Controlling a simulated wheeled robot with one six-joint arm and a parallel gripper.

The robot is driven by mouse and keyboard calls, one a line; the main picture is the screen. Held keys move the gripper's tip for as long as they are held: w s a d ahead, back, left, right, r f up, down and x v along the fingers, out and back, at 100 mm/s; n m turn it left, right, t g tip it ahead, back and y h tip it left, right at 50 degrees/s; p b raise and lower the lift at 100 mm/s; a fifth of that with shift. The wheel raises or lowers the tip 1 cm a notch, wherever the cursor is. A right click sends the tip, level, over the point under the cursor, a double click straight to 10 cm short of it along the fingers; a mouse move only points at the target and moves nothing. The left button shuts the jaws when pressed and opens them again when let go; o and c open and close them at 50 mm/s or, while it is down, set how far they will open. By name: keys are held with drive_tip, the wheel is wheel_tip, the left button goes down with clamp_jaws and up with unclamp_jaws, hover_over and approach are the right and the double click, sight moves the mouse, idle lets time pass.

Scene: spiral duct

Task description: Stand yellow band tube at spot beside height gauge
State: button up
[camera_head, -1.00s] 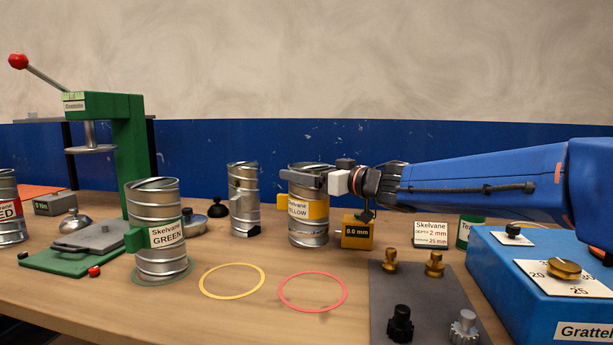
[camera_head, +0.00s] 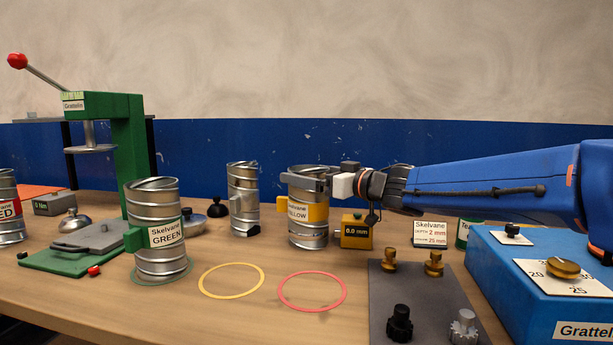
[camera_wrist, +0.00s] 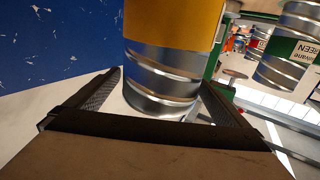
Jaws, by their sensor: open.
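The yellow band tube (camera_head: 308,236), a ribbed metal cylinder labelled YELLOW, stands upright on the bench near the middle. My gripper (camera_head: 318,184) reaches it from the right at its upper part. In the wrist view the tube (camera_wrist: 163,75) stands between the two fingers of my gripper (camera_wrist: 158,92), which are open around it; contact is not clear. A yellow box reading 0.0 mm (camera_head: 356,232) stands just right of the tube; I cannot tell if it is the height gauge. A yellow ring (camera_head: 232,280) lies flat and empty on the bench, left of a red ring (camera_head: 312,291), also empty.
The green band tube (camera_head: 158,232) stands on a green ring at left. A plain metal tube (camera_head: 243,197) stands behind the yellow ring. A green press (camera_head: 128,150), a red band tube (camera_head: 8,210), a grey plate with knobs (camera_head: 390,280) and a blue box (camera_head: 530,285) surround the space.

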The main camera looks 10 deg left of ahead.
drive_tip(key=v, duration=1)
drive_tip(key=shift+s+d, duration=0.15)
drive_tip(key=shift+d, duration=0.15)
drive_tip(key=shift+s+d, duration=0.1)
